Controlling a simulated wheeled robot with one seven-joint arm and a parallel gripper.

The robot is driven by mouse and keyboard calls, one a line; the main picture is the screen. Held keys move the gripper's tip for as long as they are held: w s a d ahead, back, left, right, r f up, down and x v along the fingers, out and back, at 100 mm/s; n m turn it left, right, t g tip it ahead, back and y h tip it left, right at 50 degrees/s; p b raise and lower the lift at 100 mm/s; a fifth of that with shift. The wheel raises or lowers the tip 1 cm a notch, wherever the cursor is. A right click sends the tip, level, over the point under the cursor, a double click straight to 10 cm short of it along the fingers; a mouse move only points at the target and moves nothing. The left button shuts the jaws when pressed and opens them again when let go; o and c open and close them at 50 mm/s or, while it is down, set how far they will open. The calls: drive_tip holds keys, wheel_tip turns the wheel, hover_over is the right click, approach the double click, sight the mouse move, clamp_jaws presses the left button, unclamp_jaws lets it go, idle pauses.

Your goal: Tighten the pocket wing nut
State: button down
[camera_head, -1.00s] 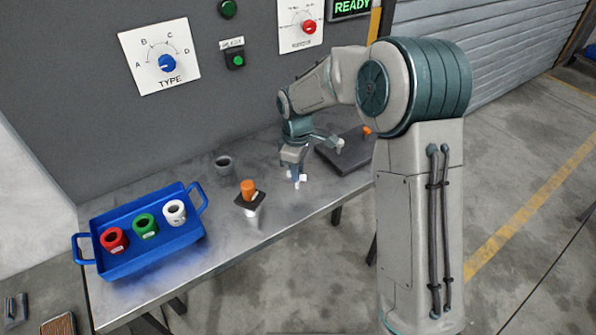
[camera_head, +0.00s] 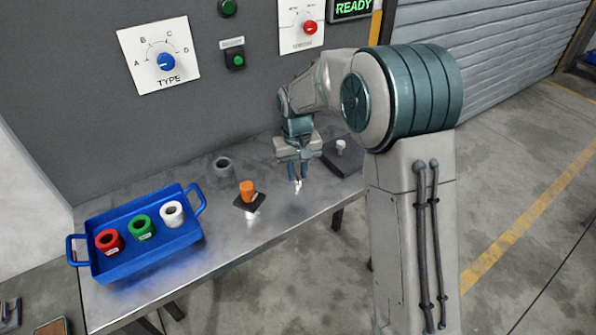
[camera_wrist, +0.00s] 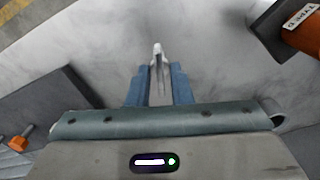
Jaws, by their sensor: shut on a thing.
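My gripper (camera_head: 298,184) points down above the front half of the metal table. Its blue fingers are shut on a small pale piece at their tips. This piece looks like the wing nut (camera_wrist: 157,52), but it is too small to make out its wings. In the head view only a bright bit (camera_head: 298,187) of it shows below the fingers. In the wrist view the two fingers lie close together, with the pale tip sticking out past them. Whether a stud or pocket lies under it is hidden.
Left of my gripper, an orange cylinder (camera_head: 247,190) stands on a dark square plate (camera_head: 250,203). A blue tray (camera_head: 150,259) holds red, green and white rings. A dark slab (camera_head: 344,163) with a pale knob (camera_head: 341,146) lies right.

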drive_tip(key=m, duration=0.3)
drive_tip(key=shift+w+r+m, duration=0.2)
drive_tip(key=shift+m, duration=0.2)
drive_tip(key=m, duration=0.3)
drive_tip(key=shift+m, duration=0.3)
drive_tip(key=m, duration=0.3)
drive_tip(key=shift+m, duration=0.3)
drive_tip(key=shift+m+p, duration=0.35)
drive_tip(key=shift+m, duration=1.25)
drive_tip(key=shift+a+m, duration=0.1)
drive_tip(key=shift+m, duration=0.2)
drive_tip(key=c, duration=1.6)
unclamp_jaws()
drive_tip(key=shift+o, duration=0.2)
drive_tip(key=shift+f, duration=0.1)
drive_tip(key=shift+s, duration=0.1)
